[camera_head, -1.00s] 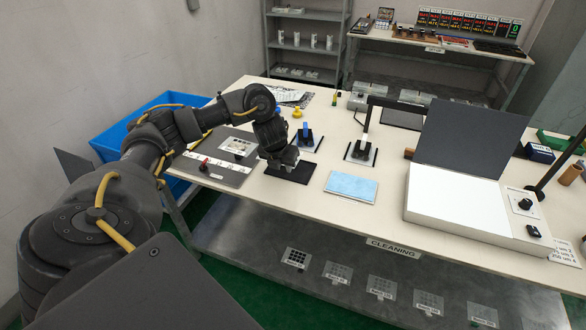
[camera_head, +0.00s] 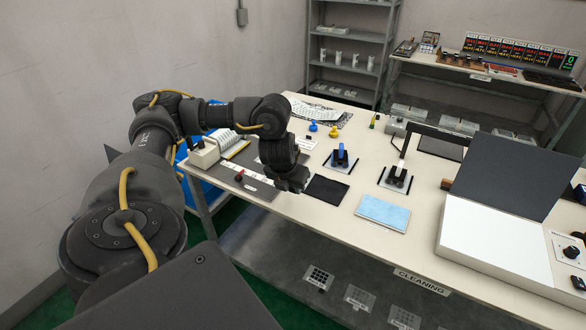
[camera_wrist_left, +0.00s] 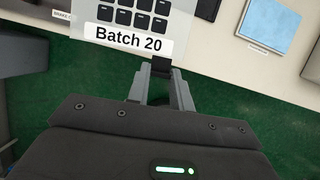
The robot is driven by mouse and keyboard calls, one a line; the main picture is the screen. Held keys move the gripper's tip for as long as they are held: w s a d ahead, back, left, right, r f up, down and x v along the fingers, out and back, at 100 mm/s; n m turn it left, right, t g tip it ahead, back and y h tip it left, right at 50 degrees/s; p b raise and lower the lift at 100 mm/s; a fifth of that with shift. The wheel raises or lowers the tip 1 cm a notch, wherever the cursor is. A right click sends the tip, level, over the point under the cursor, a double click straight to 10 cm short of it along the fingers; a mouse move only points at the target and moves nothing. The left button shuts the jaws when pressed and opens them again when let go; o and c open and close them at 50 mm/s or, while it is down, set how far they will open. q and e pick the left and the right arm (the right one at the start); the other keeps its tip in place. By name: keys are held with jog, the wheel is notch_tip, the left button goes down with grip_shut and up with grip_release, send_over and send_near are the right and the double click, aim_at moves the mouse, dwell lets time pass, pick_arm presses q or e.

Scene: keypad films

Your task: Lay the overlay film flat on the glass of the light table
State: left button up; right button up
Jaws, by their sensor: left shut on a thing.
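The overlay film shows in the left wrist view as a pale sheet with black squares and a label reading "Batch 20" (camera_wrist_left: 128,38). My left gripper (camera_wrist_left: 161,72) is shut on a small dark tab at the film's near edge. In the head view, my left gripper (camera_head: 293,184) is at the table's front side, left of a black pad (camera_head: 327,190). The film is mostly hidden by my arm there. The light table (camera_head: 490,240) stands at the right with its dark lid (camera_head: 513,168) raised. My right gripper is not in view.
A blue cloth (camera_head: 383,213) lies between the black pad and the light table. Two stands with a blue (camera_head: 341,155) and a white-topped (camera_head: 398,174) tool are behind it. A grey board (camera_head: 262,187) lies left. More films (camera_head: 318,278) are on the lower shelf.

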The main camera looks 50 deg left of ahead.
pick_arm(q)
jog(key=w+d+r+n+g+y, duration=0.1)
jog(key=d+r+n+g+y, duration=0.2)
jog(key=d+n, duration=1.25)
jog(key=s+d+r+n+g+h, duration=0.3)
jog(key=d+r+n, duration=0.4)
jog(key=n, duration=0.8)
jog(key=d+g+h, duration=0.1)
jog(key=d+g, duration=0.1)
jog(key=d, duration=0.1)
jog(key=shift+n+g+h, duration=0.3)
jog(key=shift+n+h, duration=0.05)
jog(key=shift+h, duration=0.05)
